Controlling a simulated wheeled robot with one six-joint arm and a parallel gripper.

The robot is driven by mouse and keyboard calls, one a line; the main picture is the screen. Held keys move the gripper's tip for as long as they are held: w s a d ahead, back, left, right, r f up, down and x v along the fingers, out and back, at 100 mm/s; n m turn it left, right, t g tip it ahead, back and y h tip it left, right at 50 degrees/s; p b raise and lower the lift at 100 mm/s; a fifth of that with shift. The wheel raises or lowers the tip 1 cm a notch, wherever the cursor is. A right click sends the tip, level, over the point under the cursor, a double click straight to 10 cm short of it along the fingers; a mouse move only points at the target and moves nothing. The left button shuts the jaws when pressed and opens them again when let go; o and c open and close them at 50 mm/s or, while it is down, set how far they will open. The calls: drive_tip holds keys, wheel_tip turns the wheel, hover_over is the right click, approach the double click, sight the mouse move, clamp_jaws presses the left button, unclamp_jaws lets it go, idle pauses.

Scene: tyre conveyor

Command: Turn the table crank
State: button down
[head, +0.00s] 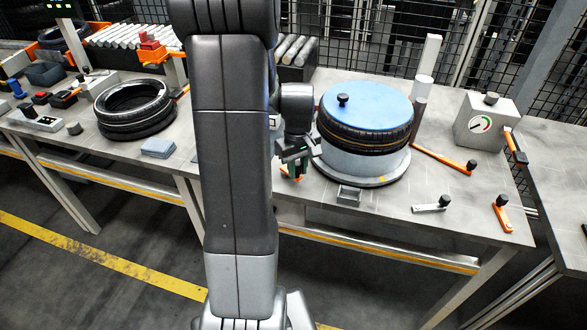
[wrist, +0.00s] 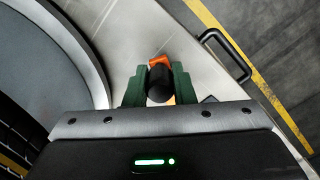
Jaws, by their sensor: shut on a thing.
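In the wrist view the table crank's black knob (wrist: 160,84) sits between the green fingers of my gripper (wrist: 155,88), which is shut on it. A bit of the orange crank arm (wrist: 159,62) shows beyond the knob. In the head view my gripper (head: 294,160) is at the table's front edge, left of the round turntable (head: 365,163). A small orange part of the crank (head: 297,173) shows below the fingers; the rest is hidden. On the turntable is a black tyre (head: 365,138) under a blue disc (head: 368,104) with a black knob.
To the right lie an orange lever (head: 443,160), a grey lever (head: 430,206) and a short orange lever (head: 503,215). A gauge box (head: 487,122) stands behind them. Another tyre (head: 135,108) lies on the left table. A black handle (wrist: 232,58) juts from the edge near my gripper.

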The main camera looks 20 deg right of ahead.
drive_tip(key=n, duration=0.1)
drive_tip(key=d+n, duration=0.1)
drive_tip(key=n, duration=0.1)
drive_tip(key=w+n, duration=0.1)
drive_tip(key=shift+w+d, duration=0.1)
drive_tip(key=shift+d, duration=0.15)
drive_tip(key=shift+w+d+n, duration=0.2)
drive_tip(key=shift+w+n, duration=0.1)
drive_tip(key=shift+n, duration=0.55)
drive_tip(key=shift+w+d+n, duration=0.15)
drive_tip(key=shift+w+n, duration=0.1)
drive_tip(key=shift+n, duration=0.6)
drive_tip(key=c, duration=1.2)
unclamp_jaws()
wheel_tip(320, 180, up, 14)
drive_tip(key=p, duration=0.1)
drive_tip(key=shift+f, duration=0.15)
